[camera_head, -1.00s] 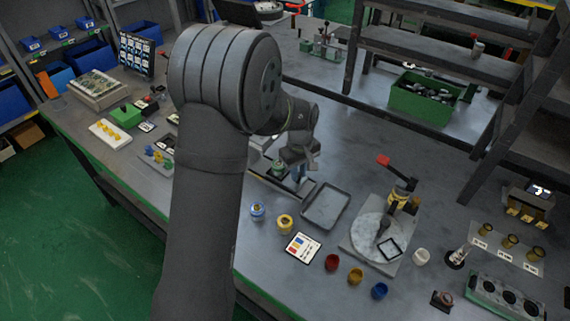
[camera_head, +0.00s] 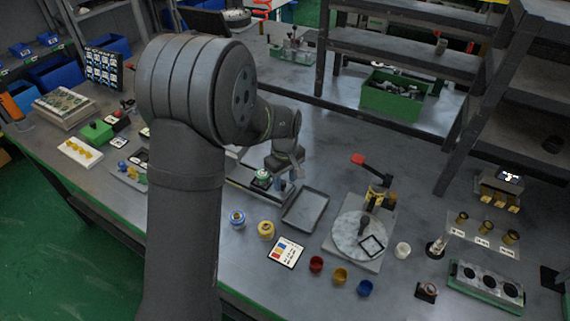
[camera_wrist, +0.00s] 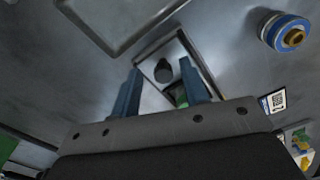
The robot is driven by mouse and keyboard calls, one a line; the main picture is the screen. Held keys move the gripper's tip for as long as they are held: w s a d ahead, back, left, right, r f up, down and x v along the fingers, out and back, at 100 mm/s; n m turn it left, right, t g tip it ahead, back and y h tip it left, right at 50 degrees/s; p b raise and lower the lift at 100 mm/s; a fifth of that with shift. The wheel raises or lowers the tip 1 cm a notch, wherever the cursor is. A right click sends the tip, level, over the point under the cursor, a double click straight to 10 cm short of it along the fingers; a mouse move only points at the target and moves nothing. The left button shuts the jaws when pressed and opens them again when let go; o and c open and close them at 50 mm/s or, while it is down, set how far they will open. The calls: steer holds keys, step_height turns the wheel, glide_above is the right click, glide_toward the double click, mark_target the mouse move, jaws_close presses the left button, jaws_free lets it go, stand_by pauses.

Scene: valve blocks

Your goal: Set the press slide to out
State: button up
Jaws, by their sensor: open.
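A narrow rail fixture (camera_head: 240,186) stands left of the grey tray; it may be the press slide, but I cannot tell for sure. A green-topped piece (camera_head: 262,178) sits on it. My gripper (camera_head: 284,170) hangs close above the fixture's right end, partly hidden by its own wrist. In the wrist view, my gripper (camera_wrist: 160,68) is open, its two blue-grey fingers apart. A dark round knob (camera_wrist: 163,71) on a light plate shows between the fingers, with a green piece (camera_wrist: 181,96) below it. I cannot see any contact.
The grey tray (camera_head: 324,193) lies just right of my gripper. Right of it stands a round-plate fixture (camera_head: 345,238) with a red-handled lever (camera_head: 359,159). A blue-ringed part (camera_head: 237,218) and a yellow one (camera_head: 266,229) stand in front. Bare tabletop lies behind the tray.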

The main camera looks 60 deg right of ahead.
step_height(320, 180, up, 17)
stand_by(0.4)
stand_by(0.5)
step_height(320, 180, down, 18)
steer(key=shift+r, duration=0.2)
steer(key=shift+w, duration=0.2)
steer(key=shift+r, duration=0.1)
